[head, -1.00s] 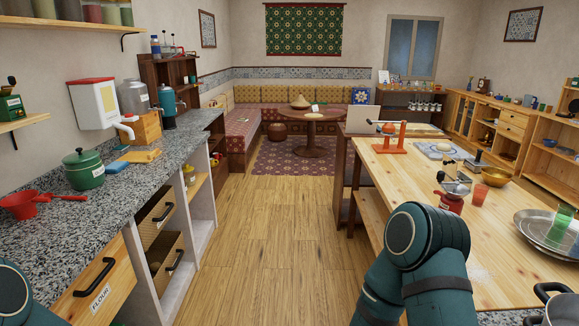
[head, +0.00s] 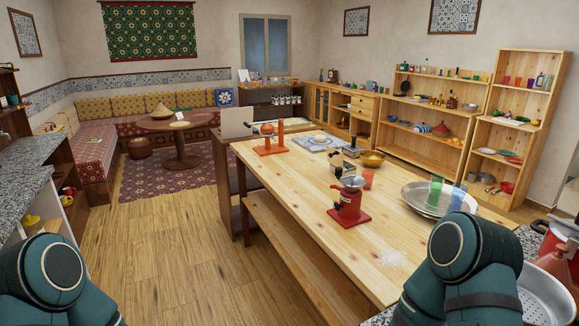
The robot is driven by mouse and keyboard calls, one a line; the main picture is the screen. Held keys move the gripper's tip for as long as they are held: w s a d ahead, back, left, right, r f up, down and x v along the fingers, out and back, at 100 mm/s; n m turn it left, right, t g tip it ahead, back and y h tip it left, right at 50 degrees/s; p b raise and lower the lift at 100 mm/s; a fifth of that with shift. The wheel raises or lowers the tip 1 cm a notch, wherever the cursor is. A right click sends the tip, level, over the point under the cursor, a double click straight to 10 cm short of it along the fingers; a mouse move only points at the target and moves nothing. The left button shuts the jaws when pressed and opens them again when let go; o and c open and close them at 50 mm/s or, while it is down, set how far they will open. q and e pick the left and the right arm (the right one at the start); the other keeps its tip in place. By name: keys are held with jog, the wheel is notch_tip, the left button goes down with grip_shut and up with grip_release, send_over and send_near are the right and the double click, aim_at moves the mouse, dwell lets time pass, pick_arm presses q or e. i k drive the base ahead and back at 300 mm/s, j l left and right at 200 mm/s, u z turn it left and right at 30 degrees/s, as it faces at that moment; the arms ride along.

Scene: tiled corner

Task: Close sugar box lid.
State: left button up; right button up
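I cannot make out a sugar box or its lid in the head view. Of my arms, only dark teal links show, one at the bottom left and one at the bottom right. Both grippers are out of the picture, so I cannot see whether they hold anything.
A stone counter (head: 22,180) is at the left edge. Open wooden floor (head: 165,235) lies between them. Shelves (head: 430,118) stand behind the table.

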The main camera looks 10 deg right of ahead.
aim_at(335, 157)
jog(key=i+j+z, duration=0.25)
jog(key=j+z, duration=0.2)
jog(key=i+j+z, duration=0.35)
jog(key=j, duration=0.35)
jog(key=i+j, duration=0.4)
jog(key=j, duration=0.2)
jog(key=i+j, duration=0.45)
jog(key=j, duration=0.15)
jog(key=i+j, duration=0.4)
jog(key=j, duration=0.15)
jog(key=i+j+z, duration=0.1)
jog(key=z, duration=0.25)
jog(key=j+z, duration=0.3)
jog(key=i+j+z, duration=0.1)
jog(key=z, duration=0.25)
